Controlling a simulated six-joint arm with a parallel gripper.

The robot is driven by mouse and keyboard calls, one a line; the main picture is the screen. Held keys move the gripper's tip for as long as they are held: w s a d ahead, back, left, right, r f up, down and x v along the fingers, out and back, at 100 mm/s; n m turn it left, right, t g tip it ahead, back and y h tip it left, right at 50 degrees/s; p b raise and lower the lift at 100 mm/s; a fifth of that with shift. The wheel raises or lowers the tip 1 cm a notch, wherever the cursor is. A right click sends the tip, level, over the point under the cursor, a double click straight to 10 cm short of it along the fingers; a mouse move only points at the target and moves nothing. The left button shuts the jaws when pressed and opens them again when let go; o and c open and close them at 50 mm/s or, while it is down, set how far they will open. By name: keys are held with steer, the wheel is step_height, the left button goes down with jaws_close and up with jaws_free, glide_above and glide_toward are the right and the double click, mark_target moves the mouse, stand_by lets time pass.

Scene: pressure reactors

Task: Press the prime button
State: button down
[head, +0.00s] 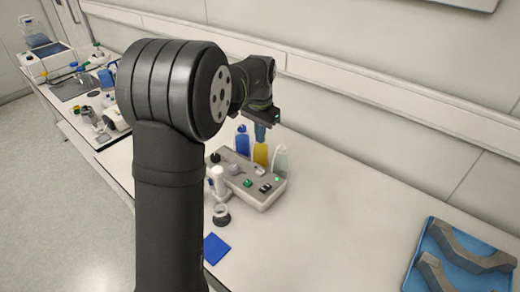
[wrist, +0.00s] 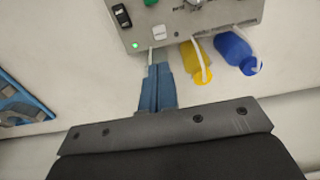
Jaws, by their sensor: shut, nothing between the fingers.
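The grey device box (head: 262,200) stands on the bench and also fills the top of the wrist view (wrist: 222,18). A green button (head: 247,183) shows on its top and at the wrist view's upper edge (wrist: 150,2). A white square button (wrist: 158,32) sits near a lit green lamp (wrist: 135,45). No label is legible, so I cannot tell which button is prime. My gripper (head: 260,138), with blue fingers, hangs above the box's rear side by the bottles. Its fingers are shut and empty (wrist: 158,68), apart from the white button in the picture.
Blue (head: 243,141), yellow (head: 261,154) and clear (head: 280,160) bottles stand behind the box, with thin tubes. A black rocker switch (wrist: 121,15) is on the panel. A blue tray (head: 412,275) with grey parts lies right. The bench between is clear.

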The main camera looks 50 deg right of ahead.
mark_target(260, 172)
step_height(260, 172, down, 13)
stand_by(0.3)
steer(key=shift+a+f, duration=0.2)
steer(key=shift+f, duration=1)
step_height(260, 172, up, 15)
steer(key=shift+d, duration=0.25)
